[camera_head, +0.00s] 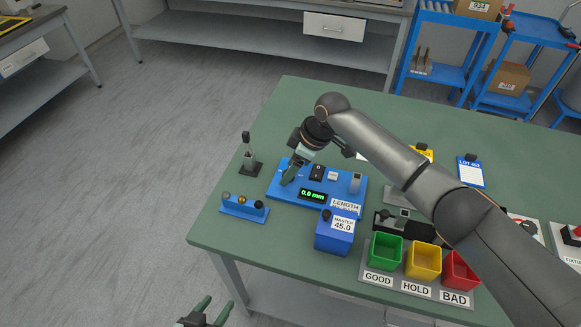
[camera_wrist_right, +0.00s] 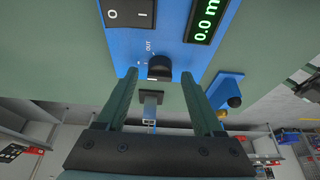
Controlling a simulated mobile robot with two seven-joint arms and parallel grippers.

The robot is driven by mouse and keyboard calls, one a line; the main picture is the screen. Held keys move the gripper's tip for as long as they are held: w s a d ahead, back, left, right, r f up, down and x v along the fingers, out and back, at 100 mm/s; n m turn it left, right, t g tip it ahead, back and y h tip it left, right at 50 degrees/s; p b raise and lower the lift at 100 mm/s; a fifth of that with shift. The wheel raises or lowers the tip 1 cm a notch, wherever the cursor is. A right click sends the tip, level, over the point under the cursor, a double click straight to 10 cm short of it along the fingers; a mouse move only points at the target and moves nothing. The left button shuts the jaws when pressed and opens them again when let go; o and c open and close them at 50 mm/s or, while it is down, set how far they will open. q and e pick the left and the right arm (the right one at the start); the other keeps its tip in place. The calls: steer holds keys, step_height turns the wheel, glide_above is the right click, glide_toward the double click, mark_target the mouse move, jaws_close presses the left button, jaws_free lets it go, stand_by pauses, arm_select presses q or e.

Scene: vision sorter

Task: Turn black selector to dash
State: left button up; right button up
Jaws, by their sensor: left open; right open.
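The blue length gauge (camera_head: 284,196) stands near the left end of the green table, with a green 0.0 mm display (camera_head: 312,195). The black selector (camera_wrist_right: 159,67) is a small round knob on its face, beside the printed word OUT in the right wrist view; small marks are printed around it. My right gripper (camera_wrist_right: 159,74) is open, with one fingertip on each side of the knob; contact cannot be told. In the head view the right gripper (camera_head: 289,174) covers the knob. My left gripper (camera_head: 213,309) is open and empty, low in front of the table.
A black rocker switch (camera_wrist_right: 130,12) is beside the knob. A blue holder with small balls (camera_head: 242,209) and a dark stand (camera_head: 250,164) are left of the gauge. A blue MASTER box (camera_head: 334,240) and green, yellow and red bins (camera_head: 383,250) stand in front and right.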

steer(key=v, duration=1.2)
steer(key=shift+r, duration=0.2)
steer(key=shift+d, duration=0.1)
